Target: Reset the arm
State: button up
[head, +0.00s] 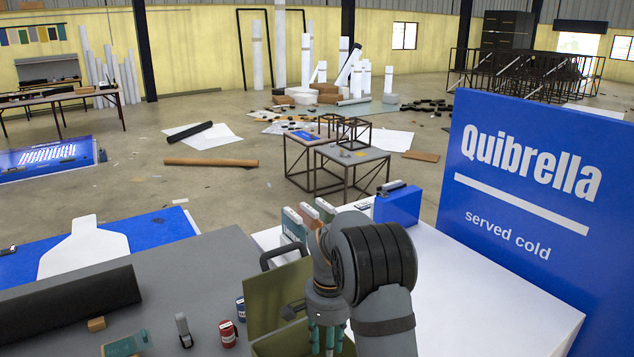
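My arm reaches in from the bottom right. My gripper (328,341), with teal fingers, points down over an olive-green box (277,302) at the bottom edge. The fingers are small and cut off by the picture's edge, so I cannot tell how far apart they are. My arm hides part of the box and whatever lies inside it. I see nothing clearly held.
A grey table (205,265) at left holds a black roll (70,296), a red can (228,333), a blue can (241,309) and a teal tool (126,344). A white table (480,290) at right carries a blue box (397,207) and stands beside a tall blue sign (535,215).

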notch_tip(320, 180, up, 5)
jog(key=p, duration=0.4)
jog(key=shift+p, duration=0.3)
